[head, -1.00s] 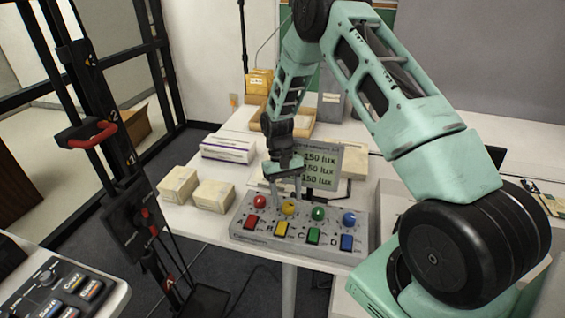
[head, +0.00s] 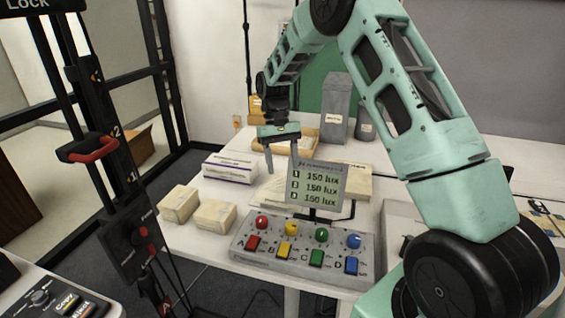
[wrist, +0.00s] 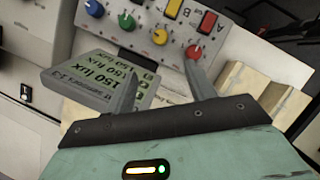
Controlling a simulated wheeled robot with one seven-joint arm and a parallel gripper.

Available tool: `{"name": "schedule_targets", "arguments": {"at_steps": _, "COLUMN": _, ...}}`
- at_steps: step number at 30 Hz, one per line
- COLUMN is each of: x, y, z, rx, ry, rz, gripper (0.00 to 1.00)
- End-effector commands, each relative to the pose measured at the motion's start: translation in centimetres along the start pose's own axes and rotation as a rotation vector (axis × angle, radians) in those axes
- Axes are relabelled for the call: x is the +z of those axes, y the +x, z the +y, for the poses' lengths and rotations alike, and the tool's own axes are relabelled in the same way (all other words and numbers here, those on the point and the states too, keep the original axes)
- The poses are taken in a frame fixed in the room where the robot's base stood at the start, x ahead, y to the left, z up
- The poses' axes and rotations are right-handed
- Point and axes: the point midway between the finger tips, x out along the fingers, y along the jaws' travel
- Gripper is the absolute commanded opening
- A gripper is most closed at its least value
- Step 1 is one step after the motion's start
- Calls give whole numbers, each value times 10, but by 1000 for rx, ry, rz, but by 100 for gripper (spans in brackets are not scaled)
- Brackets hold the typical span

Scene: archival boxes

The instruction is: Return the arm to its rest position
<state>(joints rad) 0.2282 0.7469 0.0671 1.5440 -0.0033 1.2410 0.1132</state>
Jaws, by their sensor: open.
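My green arm reaches over the table from the right in the head view. My gripper (head: 281,170) hangs above the table behind the display, fingers pointing down, apart from the control box. In the wrist view my gripper (wrist: 158,85) shows two grey fingers spread apart with nothing between them. The grey control box (head: 240,257) has red, yellow, green and blue knobs and matching coloured switches. It also shows at the top of the wrist view (wrist: 140,42). The small display (head: 317,185) behind it reads 150 lux on three lines.
Two cream boxes (head: 178,204) (head: 214,216) and a white-purple box (head: 229,168) stand left of the control box. A wooden tray (head: 300,137) and a tall grey box (head: 335,108) stand behind. A black post with a red handle (head: 92,146) rises at the left.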

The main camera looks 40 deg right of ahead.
Motion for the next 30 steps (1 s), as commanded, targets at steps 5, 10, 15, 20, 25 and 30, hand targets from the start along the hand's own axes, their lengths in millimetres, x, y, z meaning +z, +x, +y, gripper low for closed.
{"name": "schedule_targets", "arguments": {"at_steps": 5, "x": 0, "y": 0, "z": 0, "rx": 0, "ry": 0, "rz": 0, "gripper": 55}}
{"name": "schedule_targets", "arguments": {"at_steps": 10, "x": 0, "y": 0, "z": 0, "rx": 0, "ry": 0, "rz": 0, "gripper": 55}}
{"name": "schedule_targets", "arguments": {"at_steps": 15, "x": 9, "y": -3, "z": -15, "rx": 1, "ry": -31, "rz": 13, "gripper": 55}}
{"name": "schedule_targets", "arguments": {"at_steps": 20, "x": 60, "y": -10, "z": -78, "rx": 8, "ry": -180, "rz": 72, "gripper": 55}}
{"name": "schedule_targets", "arguments": {"at_steps": 25, "x": 158, "y": -3, "z": -153, "rx": 31, "ry": -423, "rz": 162, "gripper": 55}}
{"name": "schedule_targets", "arguments": {"at_steps": 30, "x": 264, "y": 25, "z": -186, "rx": 69, "ry": -665, "rz": 251, "gripper": 55}}
